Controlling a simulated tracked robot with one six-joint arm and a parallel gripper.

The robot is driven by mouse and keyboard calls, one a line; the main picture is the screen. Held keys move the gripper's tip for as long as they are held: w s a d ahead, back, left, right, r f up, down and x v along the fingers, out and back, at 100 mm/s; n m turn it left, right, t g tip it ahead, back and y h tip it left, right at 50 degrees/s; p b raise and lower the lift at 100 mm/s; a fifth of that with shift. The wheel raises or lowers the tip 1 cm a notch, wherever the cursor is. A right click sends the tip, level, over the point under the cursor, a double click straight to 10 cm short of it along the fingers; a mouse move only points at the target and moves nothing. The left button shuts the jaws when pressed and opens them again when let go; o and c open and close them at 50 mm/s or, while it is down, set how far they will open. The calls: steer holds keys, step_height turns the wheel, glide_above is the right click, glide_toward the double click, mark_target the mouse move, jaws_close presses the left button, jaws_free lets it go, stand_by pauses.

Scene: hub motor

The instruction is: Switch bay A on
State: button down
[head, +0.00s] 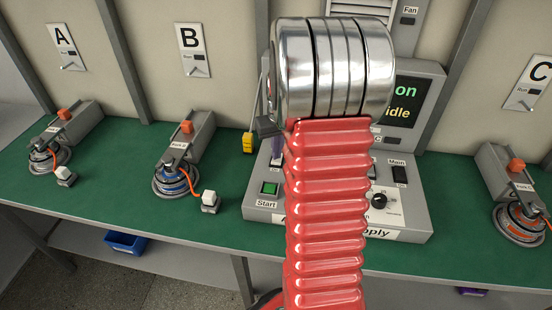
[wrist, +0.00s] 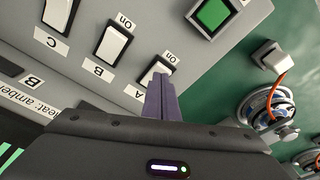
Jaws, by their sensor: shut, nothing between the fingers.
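In the wrist view, a row of white rocker switches sits on the grey supply panel: the switch marked A (wrist: 153,74), the switch marked B (wrist: 113,43) and the switch marked C (wrist: 57,13). Each of A and B has an "On" label at its upper end. My gripper (wrist: 160,82) is shut and empty, its purple fingers over switch A and hiding part of it. I cannot tell whether they touch it, nor how the rocker is set. In the head view the purple fingers (head: 277,148) show beside my red arm, which hides much of the panel.
The green Start button (head: 269,188) is near the fingers; it also shows in the wrist view (wrist: 212,14). A black knob (head: 380,201) and a screen (head: 417,103) are to the right. Bay A's motor (head: 48,157) and bay B's motor (head: 175,180) stand on the green bench (head: 110,205).

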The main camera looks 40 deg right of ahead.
steer(key=shift+f, duration=0.6)
stand_by(0.7)
steer(key=shift+r, duration=0.1)
step_height(320, 180, up, 7)
stand_by(1.2)
stand_by(0.5)
